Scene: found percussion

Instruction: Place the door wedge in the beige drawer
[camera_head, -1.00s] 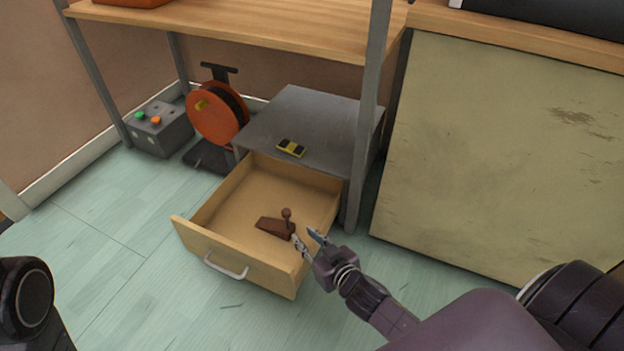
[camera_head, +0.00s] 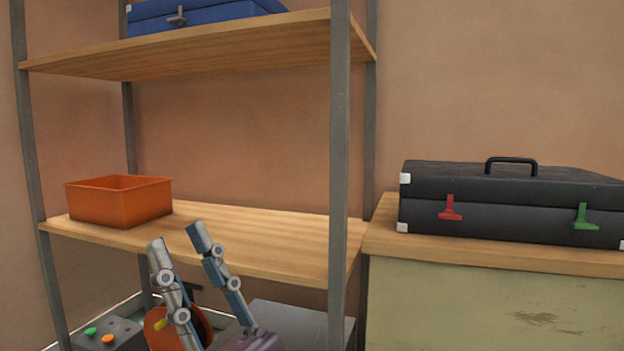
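My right gripper (camera_head: 177,240) is raised in front of the lower shelf, its two fingers apart and pointing up, with nothing between them. The drawer and the door wedge are below the current view. One second ago the brown wedge lay inside the open beige drawer. The top of the grey cabinet (camera_head: 310,322) that holds the drawer shows at the bottom edge. My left gripper is not in view.
An orange bin (camera_head: 120,201) stands on the wooden shelf (camera_head: 270,232). A blue case (camera_head: 205,14) lies on the upper shelf. A black case (camera_head: 515,203) lies on the right-hand bench. An orange reel (camera_head: 160,330) and grey button box (camera_head: 110,337) are low left. Grey posts frame the shelves.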

